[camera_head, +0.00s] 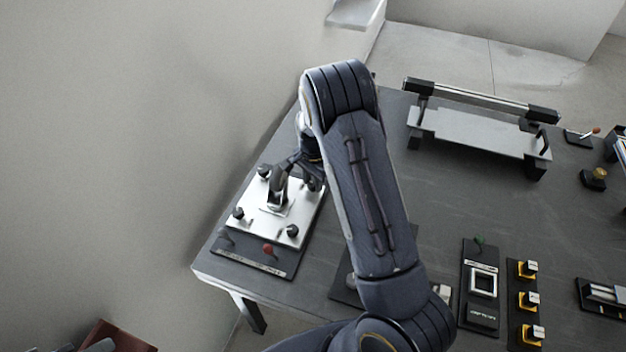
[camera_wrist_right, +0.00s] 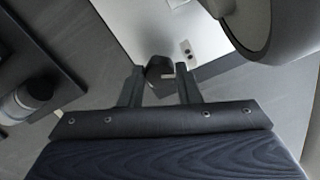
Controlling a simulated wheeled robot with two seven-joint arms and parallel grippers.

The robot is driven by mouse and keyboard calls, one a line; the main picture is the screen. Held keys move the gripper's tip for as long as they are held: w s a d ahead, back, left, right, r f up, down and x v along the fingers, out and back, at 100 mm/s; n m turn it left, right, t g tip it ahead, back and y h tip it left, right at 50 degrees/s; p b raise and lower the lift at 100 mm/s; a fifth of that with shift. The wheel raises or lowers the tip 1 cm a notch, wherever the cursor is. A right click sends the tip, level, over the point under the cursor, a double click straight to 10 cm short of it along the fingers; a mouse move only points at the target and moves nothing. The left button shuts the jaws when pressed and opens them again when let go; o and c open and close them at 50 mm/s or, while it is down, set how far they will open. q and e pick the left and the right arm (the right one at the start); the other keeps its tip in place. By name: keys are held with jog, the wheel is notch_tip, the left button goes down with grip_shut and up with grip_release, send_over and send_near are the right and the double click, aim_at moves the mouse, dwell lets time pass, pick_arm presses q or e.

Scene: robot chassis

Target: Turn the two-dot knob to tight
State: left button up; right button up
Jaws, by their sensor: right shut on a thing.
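A pale metal plate (camera_head: 262,222) with black knobs at its corners lies on a dark base at the table's left end. The plate also shows in the wrist view (camera_wrist_right: 200,62). Two small dots on it mark the black two-dot knob (camera_wrist_right: 159,70). My right gripper is shut on this knob, with one finger on each side (camera_wrist_right: 159,88). The knob's pointer direction and any tight mark are unclear. My left gripper is not in view.
A rail fixture (camera_head: 480,130) and switch panels (camera_head: 482,285) stand on the table (camera_head: 440,205) to the right.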

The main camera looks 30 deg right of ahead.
jog(key=shift+m, duration=0.4)
jog(key=m, duration=0.2)
jog(key=shift+m, duration=2.1)
jog(key=o, duration=1)
jog(key=shift+r, duration=0.15)
